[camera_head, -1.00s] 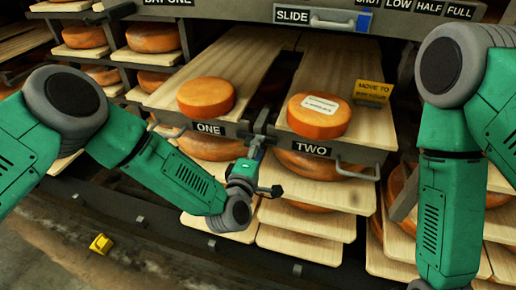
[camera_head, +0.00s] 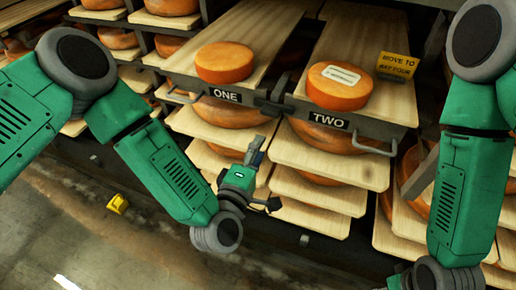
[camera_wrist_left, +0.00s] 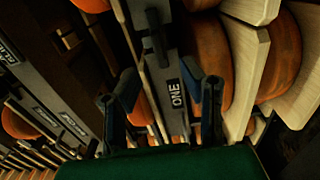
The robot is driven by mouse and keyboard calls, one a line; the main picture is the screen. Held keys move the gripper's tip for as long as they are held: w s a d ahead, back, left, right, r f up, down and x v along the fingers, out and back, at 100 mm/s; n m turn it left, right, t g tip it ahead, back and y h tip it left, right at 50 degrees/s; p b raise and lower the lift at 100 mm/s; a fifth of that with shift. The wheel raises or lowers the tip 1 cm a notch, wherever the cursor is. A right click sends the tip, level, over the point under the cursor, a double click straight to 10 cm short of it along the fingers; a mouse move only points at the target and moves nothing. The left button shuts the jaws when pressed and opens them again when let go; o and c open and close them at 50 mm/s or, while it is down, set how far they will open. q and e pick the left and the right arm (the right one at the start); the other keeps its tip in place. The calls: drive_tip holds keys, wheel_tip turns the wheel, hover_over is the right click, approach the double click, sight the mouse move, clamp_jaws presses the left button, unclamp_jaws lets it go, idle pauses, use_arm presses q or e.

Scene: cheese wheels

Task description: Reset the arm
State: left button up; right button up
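My left gripper (camera_head: 254,152) is in front of the cheese rack, below the metal divider between the boards labelled ONE (camera_head: 225,96) and TWO (camera_head: 328,120). In the left wrist view its two fingers (camera_wrist_left: 165,97) stand apart with nothing between them, and the ONE label (camera_wrist_left: 176,94) shows beyond. My left arm (camera_head: 165,170) is bent in from the left. My right arm (camera_head: 466,190) hangs down at the right, and its gripper is out of view. An orange cheese wheel (camera_head: 224,62) sits on board ONE. Another wheel (camera_head: 338,92) with a white label sits on board TWO.
A metal handle (camera_head: 376,150) sticks out under TWO. A yellow sign (camera_head: 397,65) stands at the right. A small yellow object (camera_head: 117,204) lies near open floor (camera_head: 60,235) at lower left.

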idle(0.4)
use_arm(q)
drive_tip(key=s+a+f+m+g+y+p, duration=0.1)
drive_tip(key=s+a+f+m+g+p, duration=0.1)
drive_tip(key=s+a+f+m+g, duration=1)
drive_tip(key=s+a+m+g+y+p, duration=0.1)
drive_tip(key=s+a+g+y, duration=0.3)
drive_tip(key=s+a, duration=0.9)
drive_tip(key=shift+s+a+f+m+y, duration=0.3)
drive_tip(key=shift+s+a+f+m, duration=0.05)
drive_tip(key=shift+s+m, duration=0.55)
